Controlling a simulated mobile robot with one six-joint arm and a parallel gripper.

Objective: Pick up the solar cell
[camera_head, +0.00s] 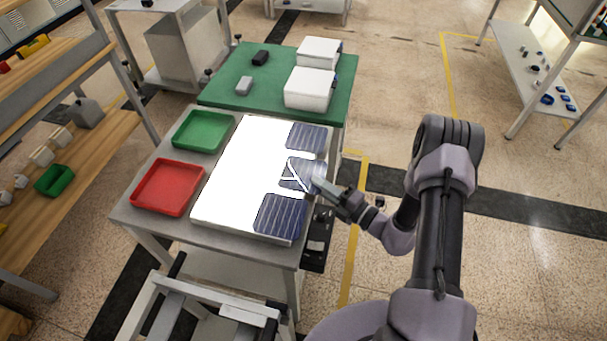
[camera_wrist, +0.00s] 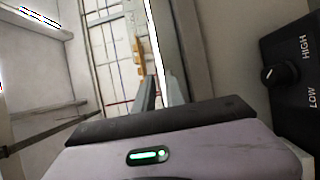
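Three dark blue solar cells with pale lines lie along the right side of a bright white panel (camera_head: 238,165). The far cell (camera_head: 307,137) and the near cell (camera_head: 280,215) are clear of my arm. The middle cell (camera_head: 290,182) is partly covered by my gripper (camera_head: 316,186), which reaches in from the right at the panel's edge. A thin white angled outline shows over the middle cell. I cannot tell whether the gripper touches this cell. In the wrist view, grey finger-like parts (camera_wrist: 158,95) show beyond the dark wrist edge, but their gap is unclear and no cell is recognisable.
A green tray (camera_head: 203,131) and a red tray (camera_head: 167,187) sit left of the panel. Behind is a green-topped table (camera_head: 225,92) with white boxes (camera_head: 309,89) and small blocks. A dark control box with a knob (camera_wrist: 283,73) is close on the right in the wrist view.

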